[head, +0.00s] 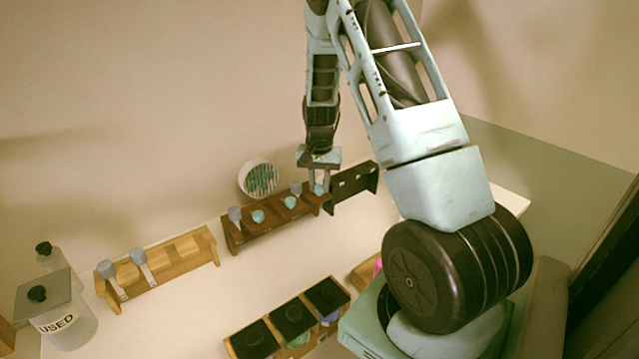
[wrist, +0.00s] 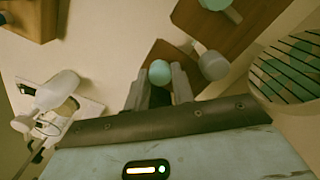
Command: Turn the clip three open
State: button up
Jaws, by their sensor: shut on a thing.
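A dark brown wooden rack (head: 262,233) stands at the middle of the table in the head view, with teal round knobs and grey knobs along it. Two teal knobs, one toward the left (head: 258,216) and one in the middle (head: 290,201), are free. My gripper (head: 319,183) points down at the rack's right end, its fingers shut on the rightmost teal knob (head: 319,190). In the wrist view this teal knob (wrist: 159,72) sits between the fingertips of my gripper (wrist: 160,86). No label shows which one is clip three. What lies below the knob is hidden.
A grey knob (head: 296,187) stands close left of my gripper. A round white dish (head: 247,190) is behind the rack, a dark slotted stand (head: 356,187) to its right. A light wooden rack (head: 181,262), a USED jar (head: 72,323) and a black-lidded box row (head: 232,348) stand nearer.

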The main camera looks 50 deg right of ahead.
aim_at(319, 187)
jog(key=o, duration=1)
notch_tip(319, 187, up, 18)
jog(key=b, duration=0.3)
jog(key=shift+f+b, duration=0.25)
jog(key=shift+b, duration=0.15)
jog(key=s+a+f+n+y+b, duration=0.15)
jog(key=a+n, duration=0.35)
jog(key=a, duration=0.9)
jog(key=s+a+f+n, duration=0.1)
jog(key=a+f+n, duration=0.25)
jog(key=a, duration=1.15)
jog(key=s+a+f+n, duration=0.1)
jog(key=s+a+n, duration=0.2)
jog(key=s+a, duration=0.2)
jog(key=s+a+f+n, duration=0.2)
jog(key=s+a+n, duration=0.2)
jog(key=s, duration=0.4)
jog(key=s+a+f+n+h+b, duration=0.1)
jog(key=s+a+n, duration=0.3)
jog(key=s+a, duration=0.2)
jog(key=shift+s+f, duration=0.4)
jog(key=shift+s, duration=0.25)
